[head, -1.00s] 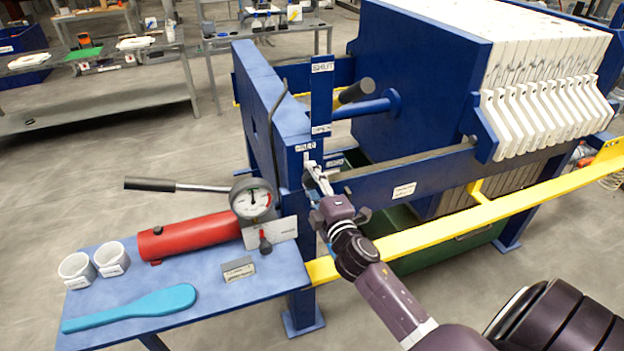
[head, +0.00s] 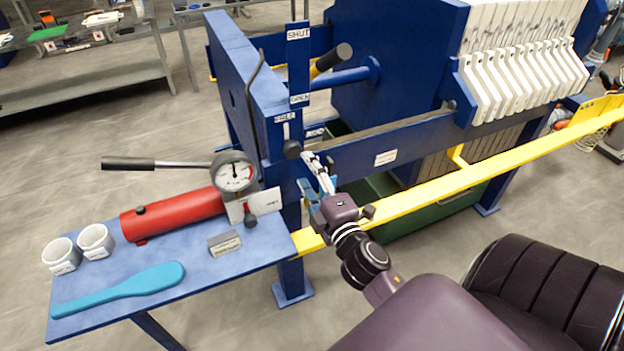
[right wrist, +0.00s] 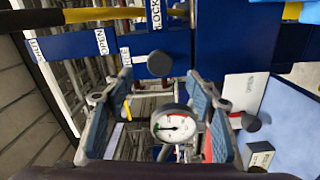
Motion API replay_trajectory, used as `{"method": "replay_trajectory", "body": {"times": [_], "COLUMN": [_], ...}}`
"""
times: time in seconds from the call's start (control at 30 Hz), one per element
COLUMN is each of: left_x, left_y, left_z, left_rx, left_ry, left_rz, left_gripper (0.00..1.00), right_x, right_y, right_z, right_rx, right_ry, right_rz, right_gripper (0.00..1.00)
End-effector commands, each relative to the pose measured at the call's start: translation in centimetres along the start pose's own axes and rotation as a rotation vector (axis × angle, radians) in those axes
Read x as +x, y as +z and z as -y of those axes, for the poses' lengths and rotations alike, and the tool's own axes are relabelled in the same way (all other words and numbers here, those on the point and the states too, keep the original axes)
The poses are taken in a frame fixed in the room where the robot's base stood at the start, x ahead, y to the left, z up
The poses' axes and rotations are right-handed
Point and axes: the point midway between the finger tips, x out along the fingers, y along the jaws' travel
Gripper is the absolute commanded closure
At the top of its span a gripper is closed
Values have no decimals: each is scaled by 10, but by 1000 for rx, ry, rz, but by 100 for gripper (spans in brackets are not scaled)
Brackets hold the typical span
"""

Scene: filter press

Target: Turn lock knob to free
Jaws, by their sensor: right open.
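The lock knob (head: 292,149) is a dark round knob on the blue post of the press, just below a small label. In the right wrist view the knob (right wrist: 160,64) shows just ahead of the fingertips, about midway between them, with a LOCK label (right wrist: 155,15) above it. Which way it is turned I cannot tell. My right gripper (head: 313,164) is open and empty, just right of and below the knob in the head view. Its two fingers (right wrist: 160,82) stand well apart in the wrist view, with a gap to the knob. My left gripper is out of view.
A black-gripped lever (head: 331,59) stands beside the SHUT and OPEN labels above. A red pump cylinder (head: 172,214) with a gauge (head: 236,174) lies on the blue shelf (head: 205,268) at left.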

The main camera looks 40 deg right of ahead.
Motion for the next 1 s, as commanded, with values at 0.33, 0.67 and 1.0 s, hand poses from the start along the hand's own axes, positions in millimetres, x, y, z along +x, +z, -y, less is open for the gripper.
{"method": "replay_trajectory", "body": {"times": [0.33, 0.67, 1.0], "left_x": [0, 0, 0], "left_y": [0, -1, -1], "left_z": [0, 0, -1], "left_rx": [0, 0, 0], "left_ry": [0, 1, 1], "left_rz": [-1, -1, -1], "left_gripper": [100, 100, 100], "right_x": [-24, -24, -30], "right_y": [0, 0, 8], "right_z": [0, 0, 10], "right_rx": [0, 0, 117], "right_ry": [0, 0, -57], "right_rz": [1, 1, 69], "right_gripper": [48, 48, 48]}}
